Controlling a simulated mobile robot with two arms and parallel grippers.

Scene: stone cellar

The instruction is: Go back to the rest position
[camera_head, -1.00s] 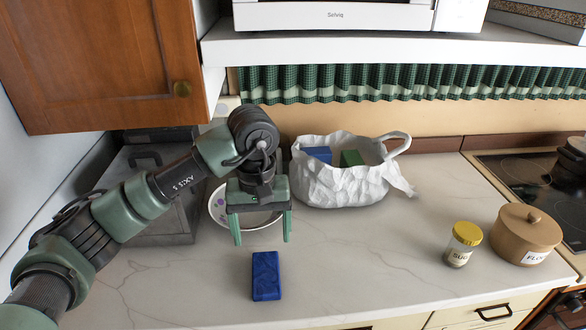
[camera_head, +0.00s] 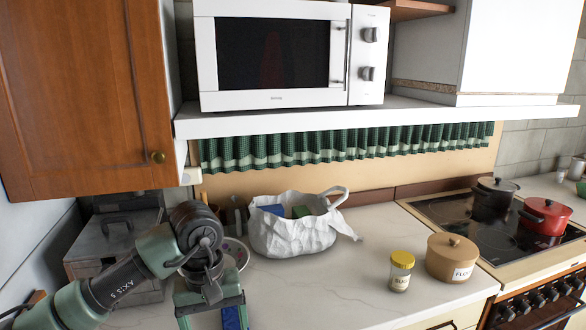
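My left gripper (camera_head: 210,304) hangs over the counter at the bottom left of the head view. Its two fingers are spread apart; their tips are cut off by the lower edge. A blue block (camera_head: 231,318) shows between the fingers, partly hidden and cut off by the frame; it appears to lie on the counter beyond them, not gripped. My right gripper is not in view.
A white bag (camera_head: 292,234) with a blue and a green item stands behind the gripper. A plate (camera_head: 240,253) is partly hidden by my arm. A yellow-lidded jar (camera_head: 400,277), flour pot (camera_head: 452,262), and stove with a red pot (camera_head: 545,217) are right. A microwave (camera_head: 290,55) sits above.

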